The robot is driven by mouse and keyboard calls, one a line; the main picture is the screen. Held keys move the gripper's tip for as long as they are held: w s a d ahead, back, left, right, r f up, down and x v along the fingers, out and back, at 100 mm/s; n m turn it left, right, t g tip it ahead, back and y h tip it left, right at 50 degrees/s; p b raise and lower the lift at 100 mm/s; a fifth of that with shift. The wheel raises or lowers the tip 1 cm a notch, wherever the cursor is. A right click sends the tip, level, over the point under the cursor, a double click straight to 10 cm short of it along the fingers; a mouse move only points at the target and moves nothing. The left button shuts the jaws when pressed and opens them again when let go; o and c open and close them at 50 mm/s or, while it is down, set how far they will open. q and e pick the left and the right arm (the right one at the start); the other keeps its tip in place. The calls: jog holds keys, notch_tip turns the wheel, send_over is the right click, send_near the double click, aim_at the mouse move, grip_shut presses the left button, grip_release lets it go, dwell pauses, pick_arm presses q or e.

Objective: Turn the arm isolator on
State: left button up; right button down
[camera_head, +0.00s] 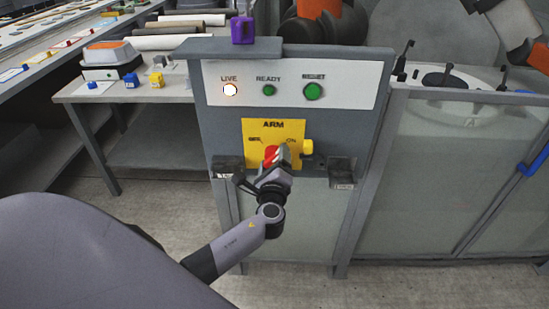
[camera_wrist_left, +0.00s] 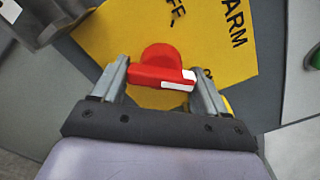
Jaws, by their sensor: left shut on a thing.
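The arm isolator is a red rotary handle (camera_wrist_left: 160,68) with a white mark at one end, on a yellow plate (camera_head: 290,129) lettered ARM. The plate is on the front of a grey control cabinet. The handle also shows in the head view (camera_head: 270,153), partly hidden. My right gripper is not in view.
Above the plate, a white panel (camera_head: 340,85) has a lit LIVE lamp (camera_head: 230,89) and green READY (camera_head: 268,90) and RESET (camera_head: 313,91) buttons. A purple block (camera_head: 243,30) sits on top. A yellow knob (camera_head: 307,147) juts right of the plate. A workbench stands left, a clear-walled enclosure right.

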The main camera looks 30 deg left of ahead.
pick_arm(q)
jog(key=shift+m, duration=0.5)
jog(key=o, duration=1)
jog(key=shift+c, duration=0.2)
jog(key=v, duration=0.7)
jog(key=shift+d, duration=0.1)
jog(key=s+d+f+n+g+h+p, duration=0.1)
jog(key=s+d+f+n+g+h, duration=0.1)
jog(key=s+d+f+n+h, duration=0.4)
jog(key=s+d+f+n+g+h, duration=0.1)
jog(key=s+f+n+g+h, duration=0.15)
jog(key=s+f+n, duration=0.4)
jog(key=s+d+n+h, duration=0.3)
jog(key=s+n, duration=0.3)
jog(key=s, duration=0.2)
jog(key=shift+s+d+p, duration=0.2)
jog(key=shift+d+p, duration=0.1)
jog(key=shift+d, duration=0.05)
